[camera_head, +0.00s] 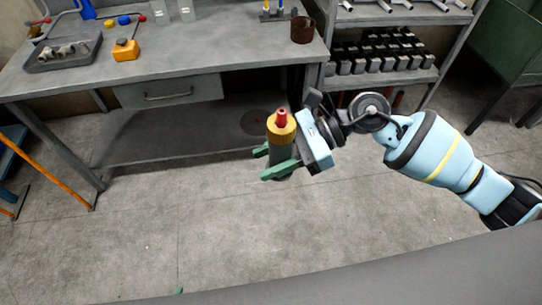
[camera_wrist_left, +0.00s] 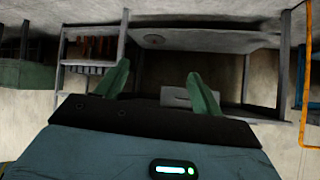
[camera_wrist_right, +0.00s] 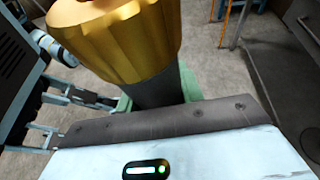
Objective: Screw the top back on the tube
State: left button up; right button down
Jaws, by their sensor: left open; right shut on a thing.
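The tube (camera_head: 281,155) has a dark grey body and stands upright in my right gripper (camera_head: 268,163), whose green fingers are shut around the body. A yellow-gold ridged top (camera_head: 281,126) with a red tip (camera_head: 282,115) sits at the tube's upper end. The right wrist view shows the gold top (camera_wrist_right: 120,35) large above the dark body (camera_wrist_right: 155,88); whether it is threaded tight I cannot tell. My left gripper (camera_wrist_left: 157,72) is open and empty in the left wrist view. Only a small green bit of it shows at the head view's bottom edge.
A grey workbench (camera_head: 215,58) with a drawer stands behind the tube. It carries a dark tray (camera_head: 62,65), an orange block (camera_head: 125,55) and a brown cup (camera_head: 302,30). A shelf rack (camera_head: 400,18) stands at the back right. The floor (camera_head: 180,220) in front is clear.

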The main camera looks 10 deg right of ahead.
pick_arm(q)
jog(key=s+a+f+n+g, duration=0.2)
jog(key=s+a+g, duration=0.1)
jog(key=s, duration=0.9)
jog(key=shift+s+a+f+y, duration=0.15)
jog(key=shift+s+a+y, duration=0.1)
jog(key=shift+y, duration=0.05)
